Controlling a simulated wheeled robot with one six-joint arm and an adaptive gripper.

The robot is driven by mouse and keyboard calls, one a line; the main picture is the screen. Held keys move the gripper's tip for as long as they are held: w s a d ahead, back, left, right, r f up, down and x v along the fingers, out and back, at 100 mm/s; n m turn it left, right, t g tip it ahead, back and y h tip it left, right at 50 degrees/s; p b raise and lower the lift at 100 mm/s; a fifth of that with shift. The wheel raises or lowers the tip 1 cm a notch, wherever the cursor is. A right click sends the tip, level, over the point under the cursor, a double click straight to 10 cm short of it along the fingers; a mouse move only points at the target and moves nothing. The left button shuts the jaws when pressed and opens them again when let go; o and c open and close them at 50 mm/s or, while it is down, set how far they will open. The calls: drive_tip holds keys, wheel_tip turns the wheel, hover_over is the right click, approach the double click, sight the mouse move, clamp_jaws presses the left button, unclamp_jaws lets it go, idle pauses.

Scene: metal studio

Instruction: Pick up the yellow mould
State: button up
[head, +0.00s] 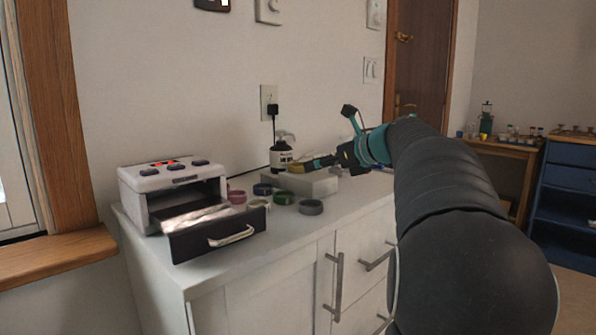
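A small yellow piece, seemingly the yellow mould (297,169), shows right at the tips of my gripper (312,164), above or on a pale grey block (303,186) on the white cabinet. My gripper reaches in from the right, pointing left. The fingers are small and dark here, and I cannot tell whether they are closed on the yellow piece or only beside it. Other round moulds lie on the cabinet top in front: a pink one (237,197), a blue one (262,189), a green one (284,197), a dark red one (258,204) and a grey one (311,207).
A small white oven (172,176) with its dark-fronted drawer (205,240) pulled out stands on the left of the cabinet (250,275). A white and black appliance (282,153) stands behind the block, its cord plugged into the wall socket (268,100). The cabinet's front right top looks clear.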

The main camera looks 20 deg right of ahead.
sight(298, 168)
drive_tip(key=shift+a+r+x, duration=0.1)
drive_tip(key=shift+x, duration=0.8)
drive_tip(key=shift+a+r+x, duration=0.1)
drive_tip(key=shift+x, duration=0.85)
drive_tip(key=shift+a+r+x, duration=0.1)
drive_tip(key=shift+r+x, duration=0.05)
drive_tip(key=shift+x, duration=0.75)
drive_tip(key=c, duration=1.1)
drive_tip(key=shift+r, duration=0.15)
